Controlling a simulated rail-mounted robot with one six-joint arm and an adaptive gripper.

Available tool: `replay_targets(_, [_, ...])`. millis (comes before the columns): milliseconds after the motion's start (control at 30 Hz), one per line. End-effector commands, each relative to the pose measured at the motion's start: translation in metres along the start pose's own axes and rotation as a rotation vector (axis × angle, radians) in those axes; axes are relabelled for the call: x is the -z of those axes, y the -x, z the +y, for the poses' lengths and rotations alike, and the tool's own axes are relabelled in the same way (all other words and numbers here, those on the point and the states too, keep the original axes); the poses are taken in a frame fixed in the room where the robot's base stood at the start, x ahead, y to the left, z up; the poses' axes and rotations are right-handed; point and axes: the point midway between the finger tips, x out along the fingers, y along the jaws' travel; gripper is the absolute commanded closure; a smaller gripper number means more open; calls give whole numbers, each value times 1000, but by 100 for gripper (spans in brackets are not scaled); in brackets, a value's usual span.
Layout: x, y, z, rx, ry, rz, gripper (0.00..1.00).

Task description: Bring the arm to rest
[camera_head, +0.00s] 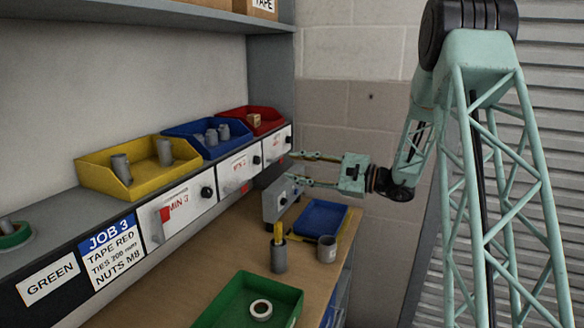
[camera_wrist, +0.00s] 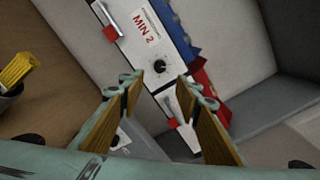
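My arm, pale green lattice links, comes in from the right in the head view. My gripper (camera_head: 291,167) points left toward the row of white drawer fronts. Its two fingers are spread, with nothing between them. In the wrist view my gripper (camera_wrist: 158,84) shows two wood-coloured finger pads well apart. Beyond them is a white front marked MIN 2 (camera_wrist: 145,27) with a black knob and a red tag. I cannot tell from these views whether the fingertips touch anything.
Yellow (camera_head: 130,178), blue (camera_head: 197,141) and red (camera_head: 246,121) bins stand on the ledge. A grey box (camera_head: 280,198) is below the fingers. On the bench are a blue tray (camera_head: 321,216), a grey cup (camera_head: 327,249), a dark holder (camera_head: 279,256) and a green tray (camera_head: 232,296).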

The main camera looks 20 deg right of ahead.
Motion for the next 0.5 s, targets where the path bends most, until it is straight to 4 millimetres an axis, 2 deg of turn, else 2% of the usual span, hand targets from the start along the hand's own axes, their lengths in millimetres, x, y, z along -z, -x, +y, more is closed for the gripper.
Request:
replay_targets(267, [-4,-1,1,-8,3,-3,69])
replay_targets(367, [-13,-4,4,-24,8,-8,69])
replay_targets(500, [-34,-8,12,-67,21,-19,69])
